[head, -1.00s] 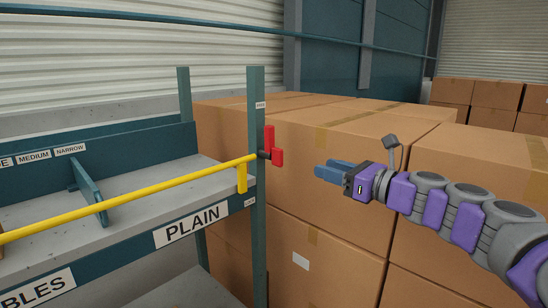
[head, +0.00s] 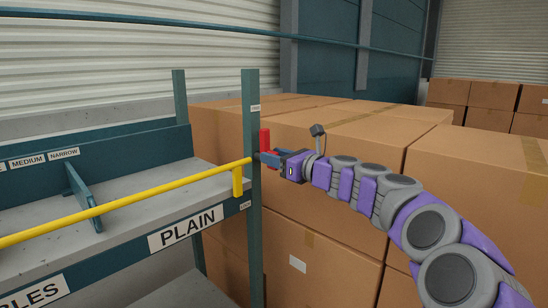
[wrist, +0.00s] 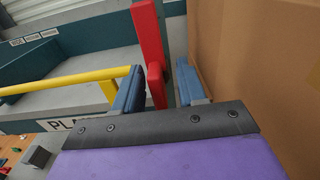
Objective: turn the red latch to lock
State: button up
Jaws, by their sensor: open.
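The red latch (head: 265,138) is on the teal shelf post at the right end of the yellow bar (head: 150,194). Its upper part stands upright; my gripper hides its lower part in the head view. My gripper (head: 267,158) is at the latch, with its blue fingers pointing left toward the post. In the wrist view the red latch (wrist: 149,45) rises upright, and its lower red piece lies between the two open blue fingers of my gripper (wrist: 160,88). The right finger is apart from the red piece; I cannot tell if the left finger touches it.
The teal post (head: 251,220) stands directly left of my gripper. The grey shelf (head: 110,207) with the PLAIN label (head: 186,226) is behind the yellow bar. Stacked cardboard boxes (head: 345,235) fill the space behind and right of my arm.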

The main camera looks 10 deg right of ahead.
jog(key=shift+w, duration=0.1)
jog(key=shift+a, duration=0.3)
jog(key=shift+c, duration=0.8)
grip_shut()
